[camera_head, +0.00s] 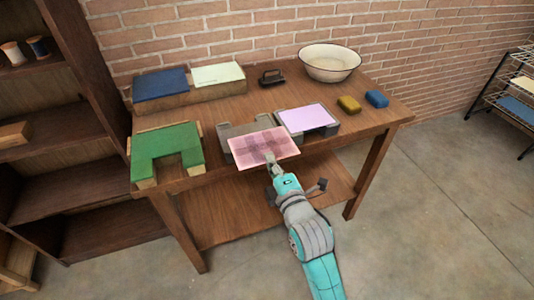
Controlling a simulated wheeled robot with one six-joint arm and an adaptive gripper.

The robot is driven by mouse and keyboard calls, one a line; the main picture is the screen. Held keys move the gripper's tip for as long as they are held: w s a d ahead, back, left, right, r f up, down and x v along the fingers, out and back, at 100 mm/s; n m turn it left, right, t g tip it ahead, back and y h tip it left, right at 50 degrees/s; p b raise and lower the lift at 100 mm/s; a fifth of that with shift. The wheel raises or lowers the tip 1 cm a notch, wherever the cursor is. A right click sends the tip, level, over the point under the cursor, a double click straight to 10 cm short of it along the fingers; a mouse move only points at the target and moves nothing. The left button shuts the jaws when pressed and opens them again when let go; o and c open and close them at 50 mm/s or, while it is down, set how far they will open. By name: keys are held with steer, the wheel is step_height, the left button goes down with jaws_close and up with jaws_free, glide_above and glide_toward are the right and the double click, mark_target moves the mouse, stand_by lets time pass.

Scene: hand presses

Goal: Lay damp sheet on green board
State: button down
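The green board (174,141) lies at the left front of the wooden table, with a notch in its front edge and wooden strips at its sides. A pink sheet with a darker grid-like pattern (249,150), which appears to be the damp sheet, is at the front edge of the table, right of the green board and apart from it. My gripper (271,160) is at the sheet's front edge and appears shut on it.
A lilac sheet on a grey block (308,118) stands close right of the pink sheet.

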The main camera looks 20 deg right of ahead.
steer(key=s, duration=0.8)
steer(key=shift+f, duration=0.1)
stand_by(0.5)
step_height(320, 180, down, 35)
steer(key=w, duration=0.2)
steer(key=shift+w, duration=0.25)
steer(key=shift+a+r, duration=0.1)
steer(key=shift+r, duration=0.1)
